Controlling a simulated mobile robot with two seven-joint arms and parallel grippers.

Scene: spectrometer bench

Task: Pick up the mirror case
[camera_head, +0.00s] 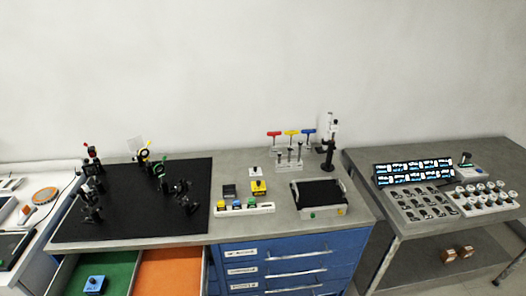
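No thing in view can be surely told as the mirror case at this size. A small blue box (95,285) with a dark round top lies in the green-lined drawer (117,268) at the bottom left. A small dark case-like box (229,190) stands on the grey bench, right of the black mat. A small yellow box (259,187) is beside it. Neither of my grippers shows in the head view.
Black optic mounts stand on the black mat (130,225). An orange-lined drawer (170,270) is open beside the green one. A black-topped tray (320,196) and coloured-handle tools (291,133) stand on the bench. Another table (440,150) on the right holds racks. A gap separates the tables.

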